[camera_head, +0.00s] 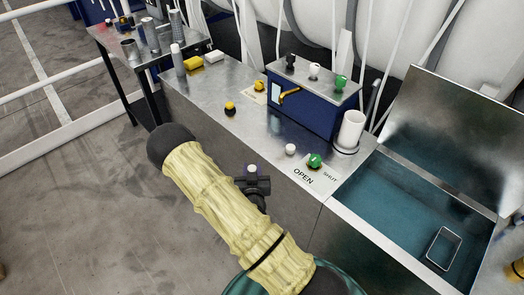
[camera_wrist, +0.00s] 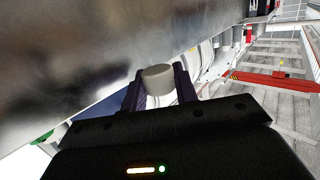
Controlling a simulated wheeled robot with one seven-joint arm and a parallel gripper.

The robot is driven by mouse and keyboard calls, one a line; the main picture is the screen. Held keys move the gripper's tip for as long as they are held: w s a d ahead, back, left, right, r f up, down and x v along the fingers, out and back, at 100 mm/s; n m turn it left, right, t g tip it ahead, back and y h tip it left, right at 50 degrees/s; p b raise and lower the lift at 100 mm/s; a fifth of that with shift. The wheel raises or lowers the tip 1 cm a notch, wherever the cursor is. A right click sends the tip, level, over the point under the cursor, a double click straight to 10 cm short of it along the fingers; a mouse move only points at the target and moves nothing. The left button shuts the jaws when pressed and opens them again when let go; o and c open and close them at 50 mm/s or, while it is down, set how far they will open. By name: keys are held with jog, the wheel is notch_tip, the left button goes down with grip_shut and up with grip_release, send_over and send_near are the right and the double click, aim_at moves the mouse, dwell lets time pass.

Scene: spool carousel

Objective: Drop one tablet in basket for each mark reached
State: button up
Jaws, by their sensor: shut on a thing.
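My gripper (camera_wrist: 160,88) is shut on a pale, rounded tablet (camera_wrist: 158,78), which sits between its two dark fingers. In the head view my gripper (camera_head: 252,178) is beside the front edge of the metal counter, with the tablet showing as a small white top (camera_head: 252,168). A thin rectangular basket (camera_head: 443,248) is in the teal-lined basin at the right, well away from my gripper. Another small white rounded thing (camera_head: 290,149) is on the counter; I cannot tell if it is a tablet.
A green knob (camera_head: 314,160) stands by OPEN and SHUT labels. Behind it are a blue box (camera_head: 305,102) with knobs and a yellow lever, and a white cup (camera_head: 350,130). The basin (camera_head: 375,193) has its lid raised.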

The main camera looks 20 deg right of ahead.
jog(key=s+a+f+n+t+y, duration=0.1)
jog(key=s+a+f+n+y, duration=0.1)
jog(key=a+f+n+y, duration=0.2)
jog(key=a+f+y, duration=0.2)
jog(key=a+f, duration=0.2)
jog(key=f, duration=0.2)
jog(key=shift+s+f, duration=0.2)
jog(key=shift+d, duration=0.15)
